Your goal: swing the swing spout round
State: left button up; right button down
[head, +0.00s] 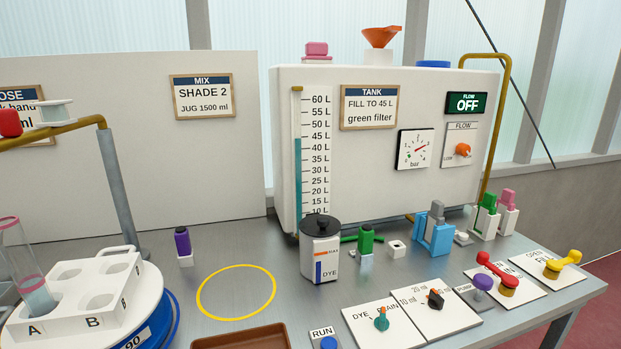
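What looks like the swing spout (60,130) is a brass tube at the left of the head view. It runs from the top of a grey upright post (118,195) leftward out of the picture. A red knob (10,123) and a white spool-shaped piece (54,112) show at the tube; I cannot tell how they are fixed. The tube passes above a white rack (85,270) marked A and B, with a glass tube (25,270) standing at its left. The spout's outer end is hidden beyond the left edge. Neither of my grippers is in view.
A white tank (370,200) with a level scale stands at the back; its flow sign (466,104) reads OFF. A yellow ring (236,292) marks bare bench. A dye canister (320,250), coloured valves, levers (495,272) and a brown tray (240,338) stand around it.

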aim_at(56, 122)
jog(key=u, duration=1.05)
